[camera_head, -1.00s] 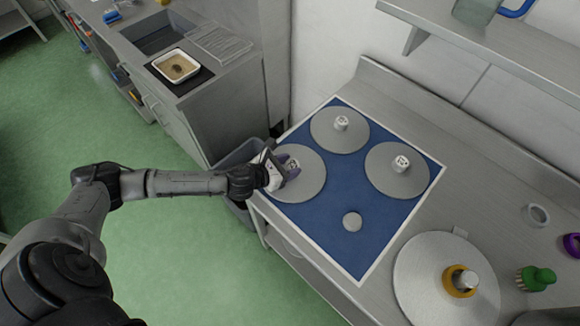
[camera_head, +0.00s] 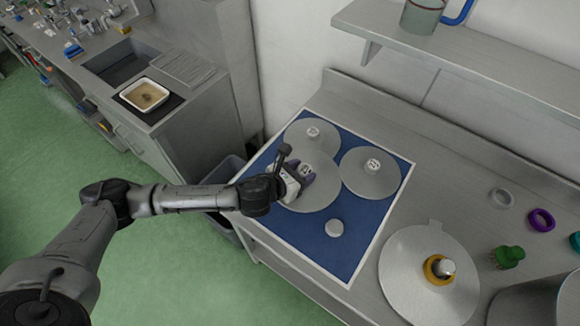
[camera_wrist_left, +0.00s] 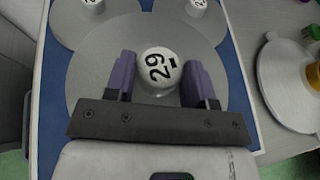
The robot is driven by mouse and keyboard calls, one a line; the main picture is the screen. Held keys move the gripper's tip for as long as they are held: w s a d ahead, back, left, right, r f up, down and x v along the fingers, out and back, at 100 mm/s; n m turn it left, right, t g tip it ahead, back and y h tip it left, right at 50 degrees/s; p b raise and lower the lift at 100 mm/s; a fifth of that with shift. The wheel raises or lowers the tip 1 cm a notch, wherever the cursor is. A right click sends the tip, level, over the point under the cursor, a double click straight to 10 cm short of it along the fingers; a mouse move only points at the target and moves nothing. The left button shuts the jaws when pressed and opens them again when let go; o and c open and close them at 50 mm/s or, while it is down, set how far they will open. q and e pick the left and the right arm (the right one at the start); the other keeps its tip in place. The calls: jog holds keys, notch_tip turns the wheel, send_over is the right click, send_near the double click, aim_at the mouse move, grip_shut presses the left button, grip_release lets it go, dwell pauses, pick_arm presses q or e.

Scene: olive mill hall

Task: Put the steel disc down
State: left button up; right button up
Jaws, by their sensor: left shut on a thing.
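The steel disc (camera_head: 322,192) is a grey round plate with a white knob over the left part of the blue mat (camera_head: 365,215). My left gripper (camera_head: 300,180) is shut on this knob. In the left wrist view the purple fingers sit either side of the knob (camera_wrist_left: 158,68), marked 29, with the disc (camera_wrist_left: 88,65) spread out beneath. The disc's far edge overlaps the back disc (camera_head: 300,143) in the picture and comes close to the right disc (camera_head: 370,182). I cannot tell whether it touches the mat. My right gripper is not in view.
A small round grey piece (camera_head: 334,228) lies on the mat's front part. A larger plate (camera_head: 405,265) with a yellow ring (camera_head: 432,270) is on the counter to the right. A green knobbed item (camera_head: 508,257) and rings stand beyond. A shelf (camera_head: 450,45) overhangs the back.

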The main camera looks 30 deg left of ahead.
pick_arm(q)
jog(key=shift+w+d+r, duration=0.2)
jog(key=shift+d+r, duration=0.25)
jog(key=shift+d, duration=0.15)
jog(key=shift+a+f, duration=0.15)
jog(key=shift+a, duration=0.1)
jog(key=shift+s+a+f+n+y, duration=0.1)
jog(key=shift+s+a+n+y, duration=0.2)
jog(key=shift+a+n+y, duration=0.2)
jog(key=shift+s+a+n+y, duration=0.25)
jog(key=shift+a+n+y, duration=0.15)
jog(key=shift+a+y, duration=0.15)
jog(key=shift+n+y, duration=0.55)
jog(key=shift+n, duration=0.05)
jog(key=r, duration=0.1)
jog(key=s+r, duration=0.1)
jog(key=r, duration=0.1)
jog(key=s+r, duration=0.1)
jog(key=shift+s+a+r, duration=0.15)
jog(key=shift+s+r, duration=0.05)
jog(key=shift+r, duration=0.15)
notch_tip(320, 180, up, 38)
jog(key=s+d+p, duration=0.1)
jog(key=d+p, duration=0.1)
jog(key=p, duration=2.5)
jog(key=shift+d, duration=0.2)
jog(key=shift+f, duration=0.15)
